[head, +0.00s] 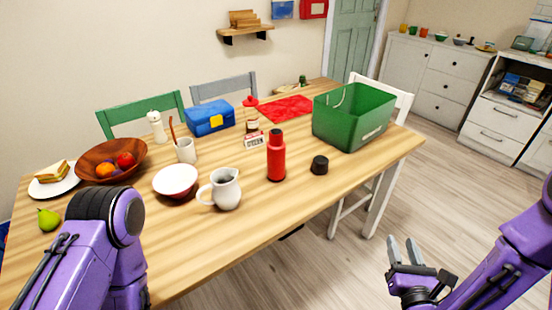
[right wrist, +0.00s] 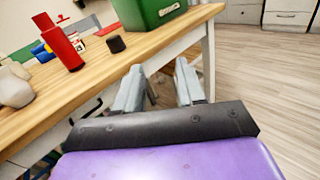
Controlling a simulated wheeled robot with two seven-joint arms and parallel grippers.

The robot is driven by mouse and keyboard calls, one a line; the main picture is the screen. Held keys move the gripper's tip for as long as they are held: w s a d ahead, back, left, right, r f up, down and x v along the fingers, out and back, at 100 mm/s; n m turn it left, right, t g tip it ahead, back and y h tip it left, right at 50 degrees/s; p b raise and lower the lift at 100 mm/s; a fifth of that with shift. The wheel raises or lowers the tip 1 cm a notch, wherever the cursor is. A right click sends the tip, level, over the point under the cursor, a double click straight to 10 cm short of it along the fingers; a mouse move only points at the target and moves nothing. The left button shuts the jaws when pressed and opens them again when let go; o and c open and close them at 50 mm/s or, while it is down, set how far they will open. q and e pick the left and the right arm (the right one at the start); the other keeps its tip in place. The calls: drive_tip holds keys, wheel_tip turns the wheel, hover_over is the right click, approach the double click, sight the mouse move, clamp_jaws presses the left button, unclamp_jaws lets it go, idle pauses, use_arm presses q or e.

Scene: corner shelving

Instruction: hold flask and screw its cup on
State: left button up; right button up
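My right gripper (head: 403,250) is open and empty, off the table's front right side and below the tabletop. Its two fingers (right wrist: 160,85) are apart in the right wrist view. My left arm comes in at lower left; its gripper is out of view.
A white pitcher (head: 225,189) and a red-and-white bowl (head: 176,181) stand left of the flask. A green bin (head: 350,125) stands behind the cup. A small calendar block (head: 254,140) is behind the flask. The table front near flask and cup is clear. A white chair (head: 401,101) stands at the right end.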

drive_tip(key=s+f+n+g, duration=0.45)
drive_tip(key=f+n, duration=0.35)
drive_tip(key=n, duration=0.2)
drive_tip(key=s+f+n+g, duration=0.4)
drive_tip(key=s+f+n, duration=0.1)
drive_tip(key=f+n, duration=0.45)
drive_tip(key=s+f+n+g+h, duration=0.1)
drive_tip(key=s+f+n+g, duration=0.5)
drive_tip(key=s+n, duration=0.6)
drive_tip(key=shift+d+f+h, duration=0.2)
drive_tip(key=shift+d+h, duration=0.1)
drive_tip(key=shift+d, duration=0.1)
drive_tip(key=shift+o, duration=0.3)
drive_tip(key=shift+w, duration=0.1)
